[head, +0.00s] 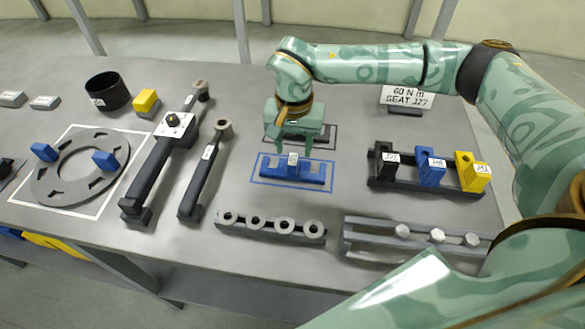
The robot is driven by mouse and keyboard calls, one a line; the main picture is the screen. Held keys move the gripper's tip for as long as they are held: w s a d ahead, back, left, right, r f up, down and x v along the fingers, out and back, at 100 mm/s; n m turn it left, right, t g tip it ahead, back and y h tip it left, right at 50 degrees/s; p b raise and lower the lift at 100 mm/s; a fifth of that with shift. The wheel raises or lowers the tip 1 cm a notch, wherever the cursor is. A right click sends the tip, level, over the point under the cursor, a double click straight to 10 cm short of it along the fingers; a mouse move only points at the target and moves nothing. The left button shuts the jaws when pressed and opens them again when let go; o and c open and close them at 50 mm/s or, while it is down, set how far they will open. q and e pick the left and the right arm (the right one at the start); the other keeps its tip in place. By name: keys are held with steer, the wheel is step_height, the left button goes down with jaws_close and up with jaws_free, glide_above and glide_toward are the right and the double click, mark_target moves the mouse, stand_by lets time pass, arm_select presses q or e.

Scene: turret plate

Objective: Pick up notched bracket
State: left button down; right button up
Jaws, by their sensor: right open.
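A blue bracket-like part (312,173) with a raised middle and a small white label lies inside a blue outline on the table. A dark part (325,135) lies just behind it in a dark outline, partly hidden by my right gripper. Which of these is the notched bracket I cannot tell for sure. My right gripper (294,148) points down over the back of the blue part, open, its fingers near the label. Whether it touches the part is unclear. My left gripper is not in view.
A rack (410,184) with black, blue and yellow blocks stands right. A ring holder (270,230) and a bolt rail (375,243) lie in front. Two long tools, including a wrench-like one (205,175), lie left. A slotted ring plate (45,185) lies far left.

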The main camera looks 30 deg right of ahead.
mark_target(293, 157)
step_height(293, 157, down, 5)
steer(key=shift+s+a+r+b, duration=0.1)
steer(key=shift+b, duration=0.35)
jaws_close()
steer(key=shift+r, duration=0.15)
